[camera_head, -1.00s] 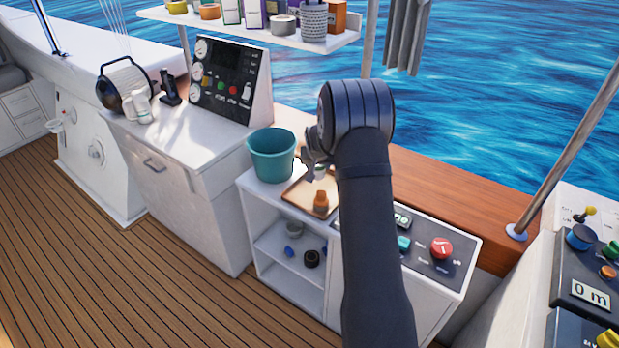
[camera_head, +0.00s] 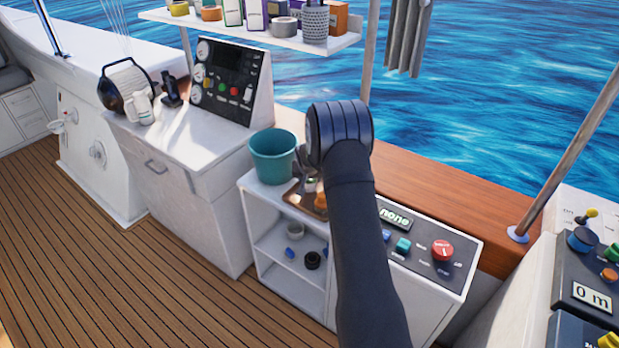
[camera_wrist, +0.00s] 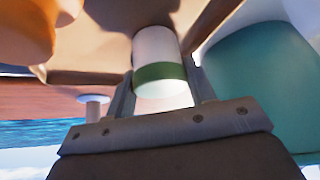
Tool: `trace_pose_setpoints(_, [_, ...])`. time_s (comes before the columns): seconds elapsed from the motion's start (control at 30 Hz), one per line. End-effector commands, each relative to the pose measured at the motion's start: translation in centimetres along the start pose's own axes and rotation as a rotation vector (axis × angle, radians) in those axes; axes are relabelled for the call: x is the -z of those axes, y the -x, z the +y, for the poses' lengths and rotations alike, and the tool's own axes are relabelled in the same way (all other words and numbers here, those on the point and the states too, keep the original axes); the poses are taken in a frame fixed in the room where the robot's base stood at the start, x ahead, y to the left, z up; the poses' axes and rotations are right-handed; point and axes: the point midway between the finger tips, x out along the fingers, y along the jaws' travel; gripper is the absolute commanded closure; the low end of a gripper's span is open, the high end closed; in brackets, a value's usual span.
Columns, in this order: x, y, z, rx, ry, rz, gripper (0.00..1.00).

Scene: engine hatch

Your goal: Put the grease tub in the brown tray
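The grease tub appears as a white cylinder with a green band (camera_wrist: 160,72) in the wrist view. My gripper (camera_wrist: 160,62) has one finger on each side of the tub, close against it, and looks shut on it. In the head view the tub (camera_head: 310,182) is small and partly hidden by my gripper and arm, over the brown tray (camera_head: 293,199). The tray also shows behind the tub in the wrist view (camera_wrist: 95,50). I cannot tell whether the tub's base touches the tray.
An orange item (camera_head: 321,201) stands in the tray, close to the tub. A teal bucket (camera_head: 272,157) stands just left of the tray. A control panel (camera_head: 420,246) lies to the right. Small items sit on the open shelf (camera_head: 285,257) below.

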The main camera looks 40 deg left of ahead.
Motion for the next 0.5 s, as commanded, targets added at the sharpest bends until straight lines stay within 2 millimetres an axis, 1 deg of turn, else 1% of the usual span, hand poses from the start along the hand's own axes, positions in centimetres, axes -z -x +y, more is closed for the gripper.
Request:
trace_pose_setpoints(0.03, [-0.02, -0.02, 0.00, 0.000, 0.000, 0.000, 0.42])
trace_pose_setpoints(0.1, [-0.02, -0.01, 0.00, 0.000, 0.000, 0.000, 0.29])
trace_pose_setpoints(0.37, [0.00, 0.02, 0.00, 0.000, 0.000, 0.000, 0.28])
trace_pose_setpoints(0.5, [0.20, 0.62, -0.01, 0.000, 0.000, 0.001, 0.28])
